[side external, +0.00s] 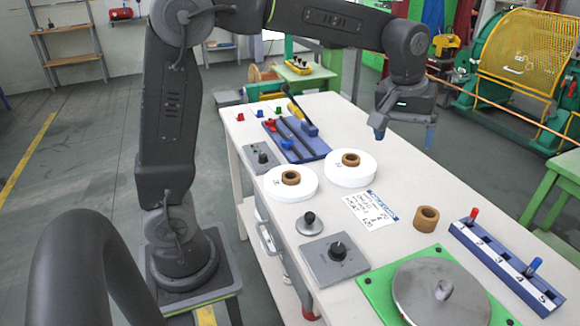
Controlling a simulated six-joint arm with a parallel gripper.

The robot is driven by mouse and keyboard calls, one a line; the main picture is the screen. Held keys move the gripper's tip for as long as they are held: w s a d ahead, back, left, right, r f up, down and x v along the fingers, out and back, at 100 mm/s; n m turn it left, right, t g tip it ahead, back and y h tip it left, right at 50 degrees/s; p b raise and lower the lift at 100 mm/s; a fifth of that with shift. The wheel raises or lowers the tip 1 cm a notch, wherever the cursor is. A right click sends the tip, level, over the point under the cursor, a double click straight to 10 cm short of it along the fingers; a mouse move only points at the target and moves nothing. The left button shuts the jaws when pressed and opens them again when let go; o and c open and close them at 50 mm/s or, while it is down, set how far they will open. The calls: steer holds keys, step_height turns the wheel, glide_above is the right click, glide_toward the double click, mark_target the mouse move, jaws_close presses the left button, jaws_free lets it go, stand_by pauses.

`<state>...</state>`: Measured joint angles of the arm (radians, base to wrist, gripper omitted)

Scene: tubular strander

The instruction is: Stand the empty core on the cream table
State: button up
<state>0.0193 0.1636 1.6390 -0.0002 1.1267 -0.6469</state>
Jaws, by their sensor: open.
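The empty core (426,220), a short brown tube, is on the cream table (405,182), to the right of a written sheet. Its round opening shows at the top and it looks upright, though a slight tilt is hard to rule out. My gripper (405,136) points down above the far right part of the table. Its two fingers are apart with nothing between them. It is well above and beyond the core, not touching it. Two white rolls with brown cores, a nearer one (310,188) and a farther one (365,172), lie left of the core.
A blue rack (495,262) with a red and a blue peg stands right of the core. A green plate (378,290) with a grey disc (425,300) is in front. A knobbed grey box (333,262) and a blue tray (294,140) stand on the table. Bare table surrounds the core.

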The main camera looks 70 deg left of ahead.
steer(key=s+f+m+t, duration=0.2)
steer(key=s+m, duration=0.5)
steer(key=s, duration=1.6)
steer(key=shift+a+f+t, duration=0.25)
steer(key=shift+a+t, duration=0.15)
steer(key=shift+t, duration=0.2)
